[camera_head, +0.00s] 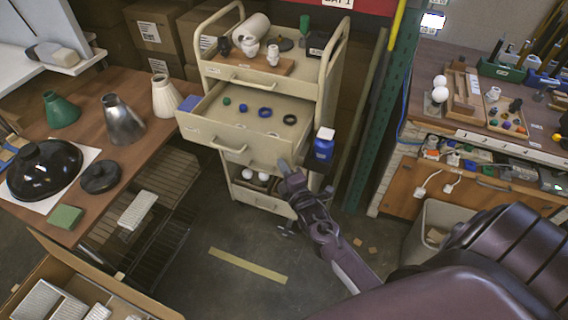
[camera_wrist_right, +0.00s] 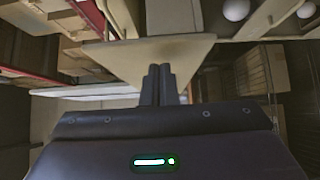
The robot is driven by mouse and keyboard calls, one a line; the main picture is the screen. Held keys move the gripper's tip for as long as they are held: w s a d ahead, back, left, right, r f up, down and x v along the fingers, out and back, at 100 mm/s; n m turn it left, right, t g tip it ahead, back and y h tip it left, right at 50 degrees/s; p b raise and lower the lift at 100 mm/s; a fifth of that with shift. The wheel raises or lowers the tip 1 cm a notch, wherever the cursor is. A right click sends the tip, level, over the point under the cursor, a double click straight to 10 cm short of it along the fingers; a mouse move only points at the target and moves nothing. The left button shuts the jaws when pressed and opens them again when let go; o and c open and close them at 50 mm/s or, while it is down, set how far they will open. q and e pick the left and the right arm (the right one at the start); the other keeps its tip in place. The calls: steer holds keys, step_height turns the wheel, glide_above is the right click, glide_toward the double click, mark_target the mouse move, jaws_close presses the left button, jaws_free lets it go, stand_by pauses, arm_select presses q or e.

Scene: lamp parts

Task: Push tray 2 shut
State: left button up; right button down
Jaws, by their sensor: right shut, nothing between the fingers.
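The cream cart has a tray (camera_head: 250,131) pulled out to the front, taken to be tray 2; its number is not readable. Its front has a bar handle (camera_head: 229,148), and inside lie small green, blue and black parts. My right gripper (camera_head: 284,166) is at the right end of the tray's front, fingers shut and empty. In the right wrist view the shut fingers (camera_wrist_right: 158,82) point at a cream panel (camera_wrist_right: 120,58), very close to it; I cannot tell whether they touch. My left gripper is not in view.
White bulbs (camera_head: 247,174) lie on the lower shelf. A brown table (camera_head: 150,140) with lampshades stands left, a workbench (camera_head: 480,85) right. The floor before the cart is mostly clear.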

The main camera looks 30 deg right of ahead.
mark_target(305, 134)
steer(key=shift+w+d, duration=0.15)
steer(key=shift+d, duration=0.05)
stand_by(0.3)
steer(key=w+d+b, duration=0.3)
steer(key=d, duration=0.1)
steer(key=w+d+b, duration=0.2)
steer(key=w+d, duration=0.1)
steer(key=d, duration=0.1)
steer(key=w+d+b, duration=0.3)
steer(key=d, duration=0.1)
steer(key=shift+w+f+b, duration=0.2)
steer(key=shift+b, duration=0.1)
steer(key=shift+w+d+r, duration=0.15)
steer(key=shift+w+d, duration=0.2)
steer(key=shift+d, duration=0.15)
